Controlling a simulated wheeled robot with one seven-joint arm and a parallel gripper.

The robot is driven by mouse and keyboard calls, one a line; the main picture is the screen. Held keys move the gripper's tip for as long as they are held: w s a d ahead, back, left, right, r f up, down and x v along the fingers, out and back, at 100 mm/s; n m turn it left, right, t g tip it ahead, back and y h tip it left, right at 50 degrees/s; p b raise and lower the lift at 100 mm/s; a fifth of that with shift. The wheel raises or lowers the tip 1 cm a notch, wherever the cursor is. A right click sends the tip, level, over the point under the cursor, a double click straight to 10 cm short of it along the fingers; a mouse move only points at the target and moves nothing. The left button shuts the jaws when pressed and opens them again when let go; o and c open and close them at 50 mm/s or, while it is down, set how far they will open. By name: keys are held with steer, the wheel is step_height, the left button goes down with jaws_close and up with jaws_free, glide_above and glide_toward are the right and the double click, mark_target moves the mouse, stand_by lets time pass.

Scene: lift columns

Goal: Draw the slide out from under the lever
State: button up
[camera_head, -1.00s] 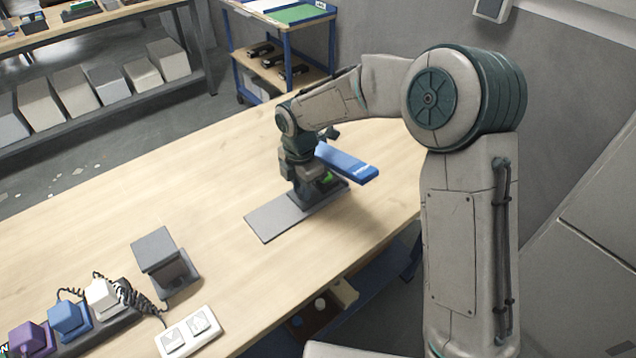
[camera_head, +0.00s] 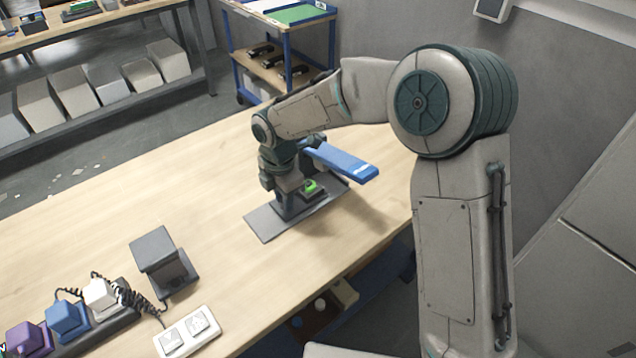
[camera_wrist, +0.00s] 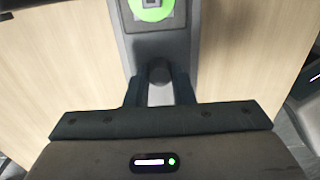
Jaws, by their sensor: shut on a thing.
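The slide is a dark block with a bright green top (camera_head: 310,186), sitting on a long grey base plate (camera_head: 264,225). The slide (camera_wrist: 160,45) also shows in the wrist view, with its green top cut by the upper edge. The blue lever (camera_head: 348,163) reaches out above the right part of the plate. The green top shows to the left of and below the lever in the head view. My gripper (camera_head: 285,208) is at the slide's left end, low over the plate.
A dark grey stand (camera_head: 160,260), a white double-switch panel (camera_head: 188,332) and a strip of coloured plugs (camera_head: 70,318) are at the lower left. The wooden table (camera_head: 170,195) is clear left of the plate. A blue-framed cart (camera_head: 282,60) stands behind.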

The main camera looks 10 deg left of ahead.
steer(key=shift+s+a+b, duration=0.3)
steer(key=shift+s+a, duration=1.45)
steer(key=shift+s, duration=0.25)
steer(key=o, duration=0.8)
steer(key=shift+c, duration=0.2)
steer(key=shift+r, duration=0.15)
step_height(320, 180, up, 6)
steer(key=p, duration=0.5)
